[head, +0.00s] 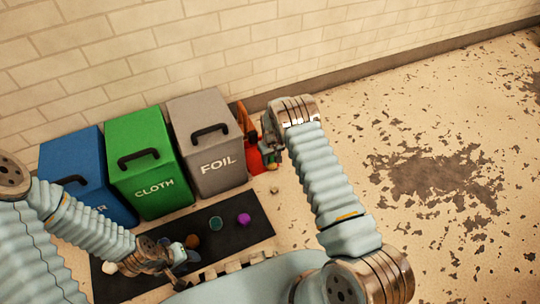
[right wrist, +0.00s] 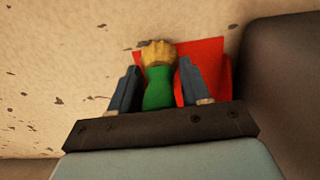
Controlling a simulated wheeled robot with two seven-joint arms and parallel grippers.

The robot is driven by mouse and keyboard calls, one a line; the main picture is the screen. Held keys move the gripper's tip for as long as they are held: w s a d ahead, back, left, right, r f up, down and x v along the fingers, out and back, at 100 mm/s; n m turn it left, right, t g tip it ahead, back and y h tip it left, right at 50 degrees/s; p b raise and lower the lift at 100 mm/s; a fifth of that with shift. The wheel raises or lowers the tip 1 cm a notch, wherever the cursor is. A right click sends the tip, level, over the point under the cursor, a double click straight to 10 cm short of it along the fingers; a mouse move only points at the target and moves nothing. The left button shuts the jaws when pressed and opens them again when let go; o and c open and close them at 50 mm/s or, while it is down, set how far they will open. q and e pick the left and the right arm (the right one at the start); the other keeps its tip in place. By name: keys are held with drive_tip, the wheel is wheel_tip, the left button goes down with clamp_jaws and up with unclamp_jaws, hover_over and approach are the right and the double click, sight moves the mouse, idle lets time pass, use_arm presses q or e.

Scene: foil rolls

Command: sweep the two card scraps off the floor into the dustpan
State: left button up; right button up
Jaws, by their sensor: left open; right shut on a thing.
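My right gripper (right wrist: 160,85) is shut on a green-handled brush (right wrist: 158,88) with tan bristles. A red dustpan (right wrist: 207,62) lies on the floor behind it; it also shows in the head view (head: 254,158) beside the grey bin. In the head view my right gripper (head: 270,150) is partly hidden by its own wrist. A small pale piece (head: 274,190) lies on the floor near the mat's corner; it may be a card scrap, but I cannot tell. I cannot make out a second scrap. My left gripper (head: 186,262) is open over the dark mat.
Blue (head: 75,170), green (head: 145,160) and grey FOIL (head: 208,140) bins stand along the brick wall. Stained floor (head: 430,180) on the right is clear.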

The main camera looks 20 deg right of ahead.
idle(0.3)
drive_tip(key=shift+r+p, duration=1.7)
drive_tip(key=shift+r, duration=1.85)
